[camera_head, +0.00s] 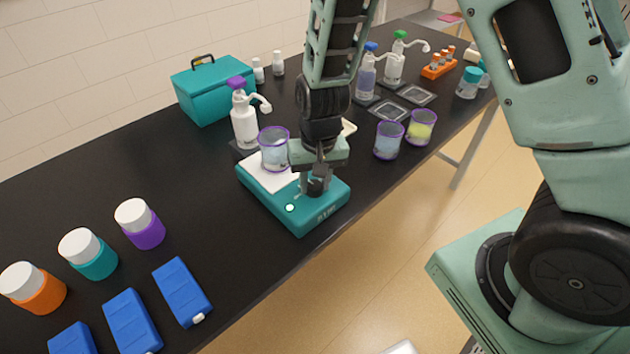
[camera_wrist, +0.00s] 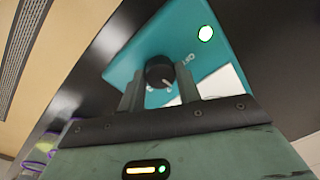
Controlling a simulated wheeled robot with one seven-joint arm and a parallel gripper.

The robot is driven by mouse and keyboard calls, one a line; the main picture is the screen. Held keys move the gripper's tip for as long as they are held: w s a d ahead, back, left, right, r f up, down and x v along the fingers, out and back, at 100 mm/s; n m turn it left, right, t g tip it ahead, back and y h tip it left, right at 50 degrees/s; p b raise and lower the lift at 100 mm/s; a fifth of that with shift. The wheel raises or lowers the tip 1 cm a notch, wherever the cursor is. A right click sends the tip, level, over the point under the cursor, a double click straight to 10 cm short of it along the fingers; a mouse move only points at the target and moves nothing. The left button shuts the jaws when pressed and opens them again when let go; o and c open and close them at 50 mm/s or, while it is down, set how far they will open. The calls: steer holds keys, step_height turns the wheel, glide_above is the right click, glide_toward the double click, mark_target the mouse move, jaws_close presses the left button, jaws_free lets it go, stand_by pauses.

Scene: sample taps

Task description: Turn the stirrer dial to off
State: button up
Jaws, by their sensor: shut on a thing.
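The stirrer (camera_head: 268,203) is a teal box with a white top plate (camera_head: 262,178), near the front edge of the black bench. Its black round dial (camera_wrist: 158,70) sits between my fingers in the wrist view, beside "OFF" lettering (camera_wrist: 189,58). The dial's exact pointer angle is hard to read. My gripper (camera_head: 317,185) comes down from above and is shut on the dial, hiding most of it in the head view. A round light (camera_wrist: 205,33) glows on the panel. A purple-rimmed beaker (camera_head: 273,152) of pale liquid stands on the plate, close to my gripper.
A white pump bottle (camera_head: 245,125) stands behind the stirrer. Two purple-rimmed cups (camera_head: 388,142) (camera_head: 421,130) stand to the right. Capped jars (camera_head: 140,225) and blue boxes (camera_head: 182,292) are at lower left. The bench between them and the stirrer is bare.

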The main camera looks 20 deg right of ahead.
mark_target(316, 182)
steer(key=n, duration=0.6)
steer(key=shift+w+n, duration=0.1)
steer(key=shift+n, duration=0.2)
steer(key=n, duration=0.6)
steer(key=shift+g, duration=0.3)
steer(key=o, duration=1)
steer(key=shift+r, duration=0.1)
steer(key=r, duration=1.7)
steer(key=shift+w+d+r+b, duration=0.15)
steer(key=shift+w+d+b, duration=0.15)
steer(key=shift+w+b, duration=0.1)
